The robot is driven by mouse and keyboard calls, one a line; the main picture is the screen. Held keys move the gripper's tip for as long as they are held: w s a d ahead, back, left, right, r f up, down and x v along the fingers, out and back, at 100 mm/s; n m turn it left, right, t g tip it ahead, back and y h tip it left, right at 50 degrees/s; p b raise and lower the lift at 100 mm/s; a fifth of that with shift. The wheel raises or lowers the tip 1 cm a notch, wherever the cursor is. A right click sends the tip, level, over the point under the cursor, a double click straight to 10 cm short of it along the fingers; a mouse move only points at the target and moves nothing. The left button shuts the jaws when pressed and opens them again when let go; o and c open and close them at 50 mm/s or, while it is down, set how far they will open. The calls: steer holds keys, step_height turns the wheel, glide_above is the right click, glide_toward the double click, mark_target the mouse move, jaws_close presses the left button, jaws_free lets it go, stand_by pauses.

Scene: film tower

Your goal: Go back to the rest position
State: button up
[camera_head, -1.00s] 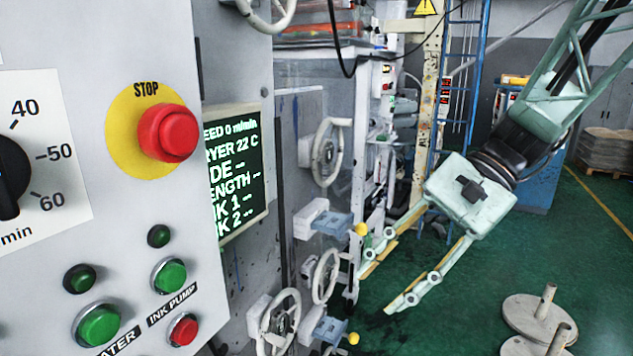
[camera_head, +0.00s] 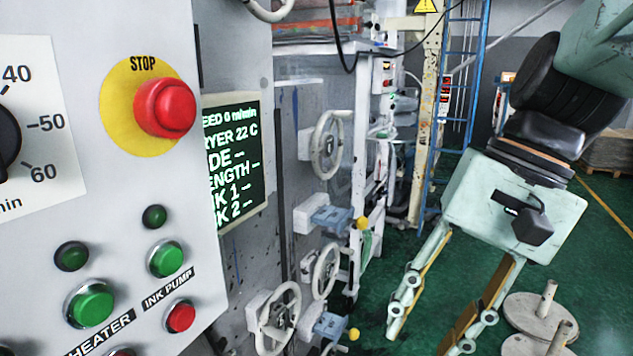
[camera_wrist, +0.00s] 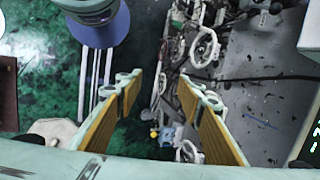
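My gripper (camera_head: 428,335) hangs at the right of the head view, its pale green fingers pointing down and spread apart. Nothing shows between the fingers. It is in free space to the right of the machine and its handwheels. In the wrist view my gripper (camera_wrist: 165,95) also shows open and empty, with yellow-brown pads on the inner sides of the fingers and the floor and machine beyond.
The control panel with the red stop button (camera_head: 165,107) fills the left. White handwheels (camera_head: 327,145) and yellow-knobbed levers (camera_head: 362,223) stick out from the machine. A blue ladder (camera_head: 462,80) stands behind. Round grey bases with posts (camera_head: 540,315) stand on the green floor (camera_head: 600,260).

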steer(key=s+d+n+t+h+b, duration=0.2)
steer(key=s+d+n+t+h, duration=0.2)
steer(key=s, duration=0.5)
steer(key=shift+d+f, duration=0.35)
steer(key=shift+d, duration=0.9)
steer(key=shift+a, duration=0.1)
